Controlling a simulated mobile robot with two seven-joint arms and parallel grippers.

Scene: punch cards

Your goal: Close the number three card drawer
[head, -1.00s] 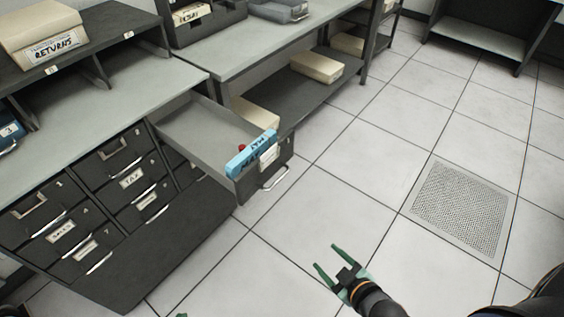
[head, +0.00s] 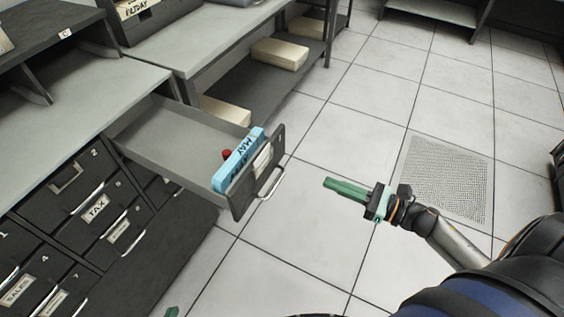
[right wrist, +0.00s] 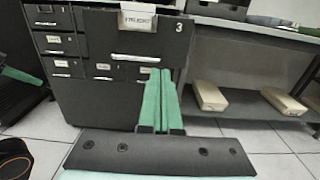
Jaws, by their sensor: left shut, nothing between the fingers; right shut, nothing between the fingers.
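The number three card drawer (head: 238,205) is pulled well out of the dark cabinet. Its front, marked 3, also shows in the right wrist view (right wrist: 105,40), with a label and a silver handle (head: 271,184). Inside, a blue card block (head: 238,160) stands against the front, with a small red thing beside it. My right gripper (head: 328,184) is shut and empty, in front of the drawer and apart from the handle. In the right wrist view its green fingers (right wrist: 158,75) point toward the drawer front. My left gripper (head: 172,312) shows only a green tip at the bottom edge.
Other drawers, such as the one labelled TAX (head: 97,208), are shut. A grey bench (head: 215,40) with boxes on its lower shelf (head: 255,95) stands beyond the open drawer. The tiled floor to the right is clear, with a vent grille (head: 440,180).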

